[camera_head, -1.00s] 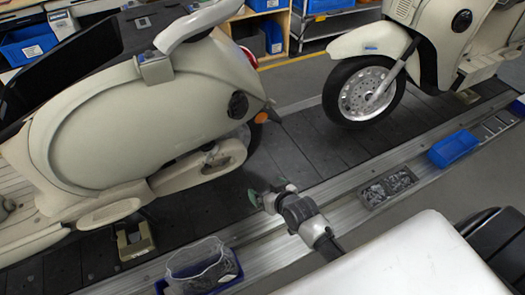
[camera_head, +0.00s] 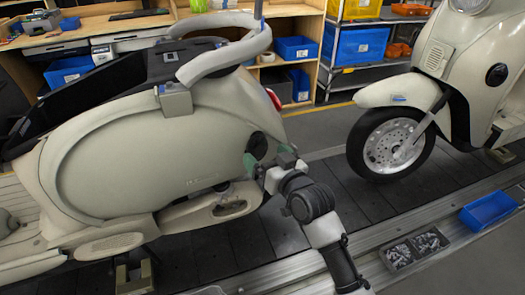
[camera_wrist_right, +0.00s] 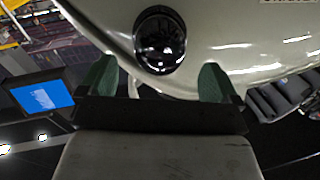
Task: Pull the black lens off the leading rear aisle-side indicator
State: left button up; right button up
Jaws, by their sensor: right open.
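The black lens (camera_head: 257,145) is a round dark dome on the rear side of the cream scooter (camera_head: 150,150) at the left. It also shows in the right wrist view (camera_wrist_right: 160,40), seated on the cream panel. My right gripper (camera_head: 265,159) is at the scooter's rear, close to the lens. In the right wrist view its two green fingertips (camera_wrist_right: 157,80) are apart and empty, with the lens ahead of the gap between them. Whether a fingertip touches the panel cannot be told. My left gripper is not in view.
A second cream scooter (camera_head: 455,75) stands to the right on the dark slat conveyor (camera_head: 315,215). A blue bin (camera_head: 489,211) and a parts tray (camera_head: 416,246) are on the near rail. Workbenches and shelves with bins stand behind.

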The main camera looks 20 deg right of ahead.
aim_at(258, 149)
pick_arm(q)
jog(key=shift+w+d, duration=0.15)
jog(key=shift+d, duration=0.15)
pick_arm(e)
jog(key=shift+x, duration=1.4)
jog(key=c, duration=1)
jog(key=shift+o, duration=1)
jog(key=shift+c, duration=0.8)
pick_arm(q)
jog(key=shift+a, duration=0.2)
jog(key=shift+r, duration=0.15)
pick_arm(e)
jog(key=shift+f, duration=0.1)
jog(key=shift+s+d, duration=0.1)
jog(key=shift+s, duration=0.05)
